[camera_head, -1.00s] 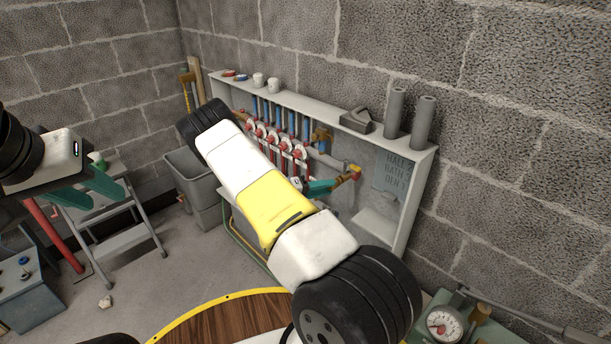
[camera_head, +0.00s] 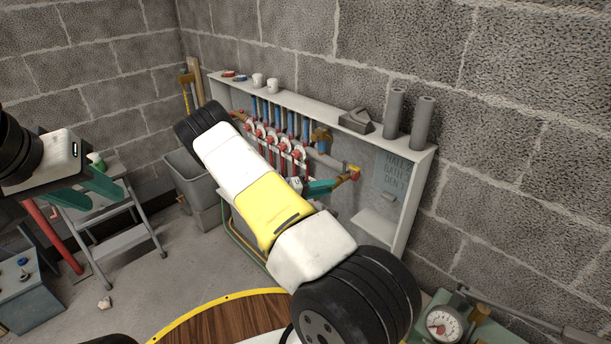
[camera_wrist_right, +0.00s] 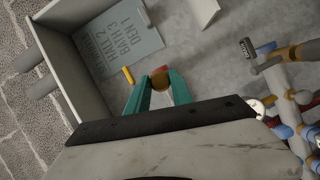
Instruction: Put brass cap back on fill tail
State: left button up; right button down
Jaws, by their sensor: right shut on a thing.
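My right gripper (camera_head: 318,187) reaches into the wall cabinet.
The cabinet (camera_head: 425,185) holds a manifold with red and blue pipes (camera_head: 275,140) left of my right gripper. Grey tubes (camera_head: 422,120) and a grey block (camera_head: 356,120) stand on its top. A stepladder (camera_head: 120,240) and grey bin (camera_head: 190,175) stand at left. A pressure gauge (camera_head: 443,324) is lower right.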

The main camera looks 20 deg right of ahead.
jog(key=shift+d, duration=0.1)
dwell(0.3)
jog(key=c, duration=1)
grip_release()
jog(key=shift+c, duration=0.2)
jog(key=a, duration=0.8)
jog(key=s+a+r+n+t+y, duration=0.1)
jog(key=s+a+r+t+y, duration=0.1)
jog(key=s+a+r+y, duration=0.3)
jog(key=s+a+r+n+t+y, duration=0.1)
jog(key=s+a+r+y, duration=0.4)
jog(key=s+r, duration=0.8)
jog(key=s+a+r+n+t+y, duration=0.1)
jog(key=s+a+r+t+y, duration=0.2)
jog(key=r, duration=1.2)
jog(key=s+a+y, duration=0.2)
jog(key=s+y, duration=0.3)
jog(key=y, duration=0.1)
jog(key=shift+s, duration=0.4)
